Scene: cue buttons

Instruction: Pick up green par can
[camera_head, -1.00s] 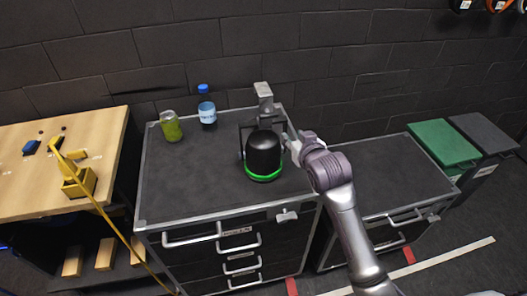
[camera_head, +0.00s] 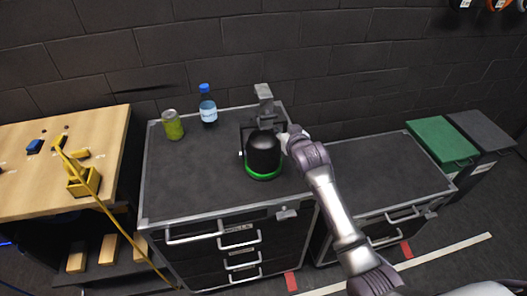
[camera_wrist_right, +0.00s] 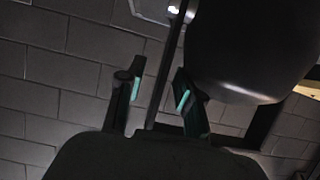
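The green par can (camera_head: 263,152) is a black dome-shaped light with a glowing green ring at its base and a grey clamp (camera_head: 264,94) on top. It stands on the dark top of the drawer cabinet. My right gripper (camera_head: 283,143) is at its right side, partly hidden there. In the right wrist view the black body (camera_wrist_right: 255,45) fills the upper right. The gripper's two green-padded fingers (camera_wrist_right: 158,95) are apart, with a thin dark bar of the yoke (camera_wrist_right: 166,75) showing between them. Contact cannot be told. My left gripper is out of view.
A wooden table (camera_head: 40,185) is at left, a lower cabinet (camera_head: 375,175) at right. The cabinet top (camera_head: 195,185) is clear at front left.

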